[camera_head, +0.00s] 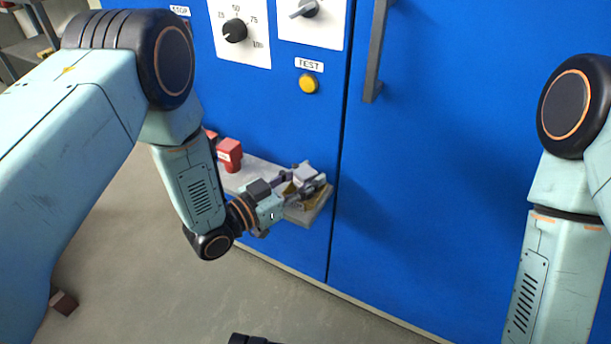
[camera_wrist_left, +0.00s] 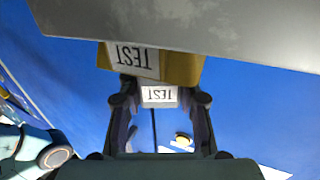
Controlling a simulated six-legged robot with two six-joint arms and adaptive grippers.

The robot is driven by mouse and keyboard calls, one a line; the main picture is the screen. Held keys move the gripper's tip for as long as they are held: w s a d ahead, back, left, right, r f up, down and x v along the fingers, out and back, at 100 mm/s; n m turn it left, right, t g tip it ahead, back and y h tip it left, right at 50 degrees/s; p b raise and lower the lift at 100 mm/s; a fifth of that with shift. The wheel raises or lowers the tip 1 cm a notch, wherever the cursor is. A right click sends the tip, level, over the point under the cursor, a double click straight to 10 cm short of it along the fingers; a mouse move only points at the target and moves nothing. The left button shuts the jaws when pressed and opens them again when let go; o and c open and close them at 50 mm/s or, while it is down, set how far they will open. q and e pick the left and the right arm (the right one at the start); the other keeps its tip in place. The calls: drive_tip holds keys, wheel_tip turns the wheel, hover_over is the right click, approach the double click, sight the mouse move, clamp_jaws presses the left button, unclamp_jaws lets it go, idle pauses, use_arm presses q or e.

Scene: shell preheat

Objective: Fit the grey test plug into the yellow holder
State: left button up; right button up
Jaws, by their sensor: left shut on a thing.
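The grey test plug (camera_head: 304,173) is between the fingers of my left gripper (camera_head: 300,184), which is shut on it at the right end of the shelf. In the left wrist view the plug (camera_wrist_left: 158,96) shows a white TEST label between the fingertips (camera_wrist_left: 160,101). The yellow holder (camera_head: 291,199) is on the shelf, partly hidden by the gripper. In the wrist view the holder (camera_wrist_left: 182,68), with its own TEST label, is right beside the plug. I cannot tell whether the plug is inside it.
The grey shelf (camera_head: 262,170) runs along the blue cabinet (camera_head: 440,170), with red blocks (camera_head: 230,154) farther left on it. A yellow button (camera_head: 308,83) under a TEST label, dials and a vertical handle (camera_head: 376,50) are above. A dark brown box (camera_head: 63,303) lies on the floor.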

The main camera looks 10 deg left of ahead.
use_arm(q)
drive_tip(key=o, duration=1.2)
drive_tip(key=shift+c, duration=0.2)
drive_tip(key=shift+a+r+p, duration=0.1)
drive_tip(key=shift+r+p, duration=0.25)
drive_tip(key=shift+r, duration=0.05)
drive_tip(key=p+v, duration=0.3)
drive_tip(key=v, duration=0.8)
drive_tip(key=shift+s+a+p, duration=0.2)
drive_tip(key=shift+s+p, duration=0.1)
drive_tip(key=shift+s, duration=0.05)
drive_tip(key=shift+f, duration=0.15)
drive_tip(key=s+a+f+n+g+y, duration=0.2)
drive_tip(key=s+f+n+g+y, duration=0.35)
drive_tip(key=s+f+y, duration=0.5)
drive_tip(key=s+a+f+n+g+y, duration=0.1)
drive_tip(key=s+g, duration=0.3)
drive_tip(key=s, duration=0.4)
drive_tip(key=s+a+f+n+g, duration=0.2)
drive_tip(key=s+a+g, duration=0.1)
drive_tip(key=s, duration=0.5)
drive_tip(key=shift+s+a+f+g+y, duration=0.15)
drive_tip(key=shift+a+f+g+y, duration=0.15)
drive_tip(key=shift+a, duration=0.45)
